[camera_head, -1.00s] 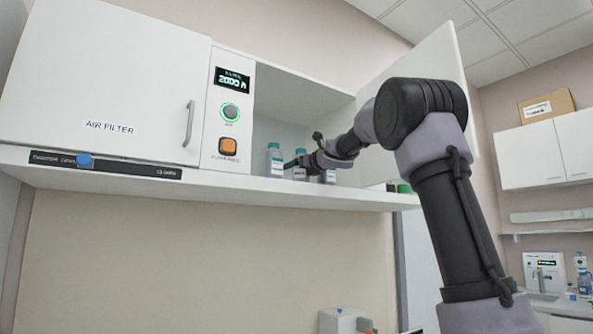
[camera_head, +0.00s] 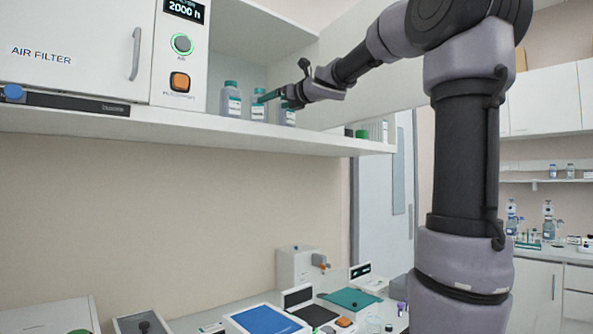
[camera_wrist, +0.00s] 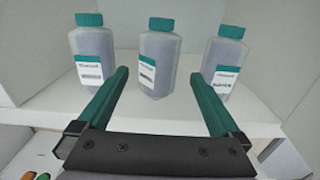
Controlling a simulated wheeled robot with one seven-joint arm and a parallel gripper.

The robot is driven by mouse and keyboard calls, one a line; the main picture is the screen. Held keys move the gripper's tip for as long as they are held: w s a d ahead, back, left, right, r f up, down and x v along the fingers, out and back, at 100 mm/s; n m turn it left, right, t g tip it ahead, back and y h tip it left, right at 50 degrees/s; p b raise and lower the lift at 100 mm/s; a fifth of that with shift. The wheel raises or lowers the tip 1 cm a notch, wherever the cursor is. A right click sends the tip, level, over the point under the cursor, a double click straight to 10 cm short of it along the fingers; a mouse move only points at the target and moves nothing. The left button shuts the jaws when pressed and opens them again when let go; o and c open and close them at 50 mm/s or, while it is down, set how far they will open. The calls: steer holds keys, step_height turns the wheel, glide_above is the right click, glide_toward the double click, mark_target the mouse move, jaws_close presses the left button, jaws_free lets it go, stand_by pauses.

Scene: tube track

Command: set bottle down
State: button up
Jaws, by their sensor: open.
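Three grey bottles with teal caps stand upright in a row on the white cabinet shelf. In the wrist view they are the left bottle (camera_wrist: 91,55), the middle bottle (camera_wrist: 157,62) and the right bottle (camera_wrist: 224,62). The head view also shows the left bottle (camera_head: 231,101) and the middle bottle (camera_head: 258,106); the right one is partly hidden by my gripper. My gripper (camera_wrist: 160,80) is open and empty. Its green fingers point at the row, the middle bottle standing between and beyond their tips, with a gap from it.
Cabinet walls close in on the bottles' sides and back. Green-capped items (camera_head: 356,133) stand at the shelf's right end. A blue-topped device (camera_head: 266,320) and other equipment crowd the bench below.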

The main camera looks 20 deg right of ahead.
steer(key=s+d+f+m+g+h, duration=0.1)
steer(key=s+d+f+m+h, duration=0.5)
steer(key=m, duration=0.8)
steer(key=s+d+f+m+g+h, duration=0.1)
steer(key=s+d+f+m+h, duration=0.4)
steer(key=m, duration=1)
steer(key=s+a+f+m+g+y, duration=0.3)
steer(key=s+a+f+m, duration=0.2)
steer(key=s+f, duration=0.5)
steer(key=s+a+f+m+g+y, duration=0.3)
steer(key=s+a+f+m+g, duration=0.1)
steer(key=s+f+m, duration=0.6)
step_height(320, 180, down, 3)
steer(key=shift+s+a+f+g, duration=0.15)
steer(key=shift+s+a+g, duration=0.15)
steer(key=shift+s+a, duration=0.25)
steer(key=shift+d, duration=0.15)
